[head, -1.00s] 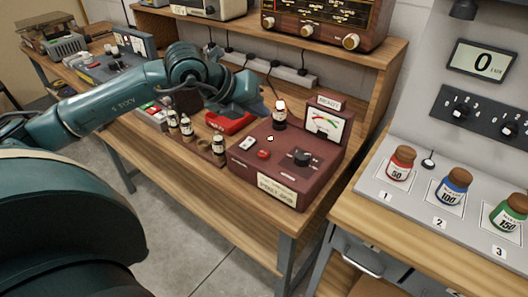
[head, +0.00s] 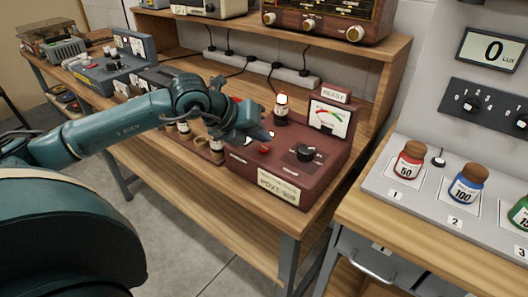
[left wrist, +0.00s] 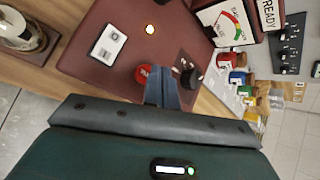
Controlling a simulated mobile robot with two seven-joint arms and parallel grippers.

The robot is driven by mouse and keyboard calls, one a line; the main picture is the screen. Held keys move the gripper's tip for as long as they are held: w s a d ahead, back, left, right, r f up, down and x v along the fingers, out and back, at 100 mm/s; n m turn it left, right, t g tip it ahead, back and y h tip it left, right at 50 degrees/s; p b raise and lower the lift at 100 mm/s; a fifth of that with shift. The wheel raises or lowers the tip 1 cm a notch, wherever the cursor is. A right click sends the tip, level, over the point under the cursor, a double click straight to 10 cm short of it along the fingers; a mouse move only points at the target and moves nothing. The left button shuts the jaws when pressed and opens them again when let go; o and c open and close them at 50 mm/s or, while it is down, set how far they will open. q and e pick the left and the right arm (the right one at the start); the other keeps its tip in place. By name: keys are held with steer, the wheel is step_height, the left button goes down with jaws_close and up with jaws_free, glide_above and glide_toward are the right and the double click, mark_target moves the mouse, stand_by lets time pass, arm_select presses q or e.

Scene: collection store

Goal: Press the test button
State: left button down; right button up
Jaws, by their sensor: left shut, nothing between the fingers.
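The maroon tester box (head: 285,178) stands on the wooden bench with a red button (head: 264,149), a black knob (head: 306,153), a meter (head: 329,117) and a READY plate (head: 336,94). My left gripper (head: 268,136) is shut and empty, reaching over the box top close to the red button. In the left wrist view its fingertips (left wrist: 164,75) are just beside the red button (left wrist: 142,74), between it and the black knob (left wrist: 190,77). I cannot tell whether they touch the box. My right gripper is out of view.
A grey panel (head: 400,183) with red, blue and green jars is at the right. A shelf with a radio (head: 325,18) runs behind.

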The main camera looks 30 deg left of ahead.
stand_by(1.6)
arm_select(q)
steer(key=shift+f+b, duration=0.4)
steer(key=shift+b, duration=0.3)
steer(key=shift+f+b, duration=0.45)
steer(key=shift+b, duration=0.15)
stand_by(0.7)
steer(key=shift+r, duration=0.15)
steer(key=shift+r+p, duration=0.4)
steer(key=shift+r, duration=0.3)
steer(key=shift+r, duration=0.1)
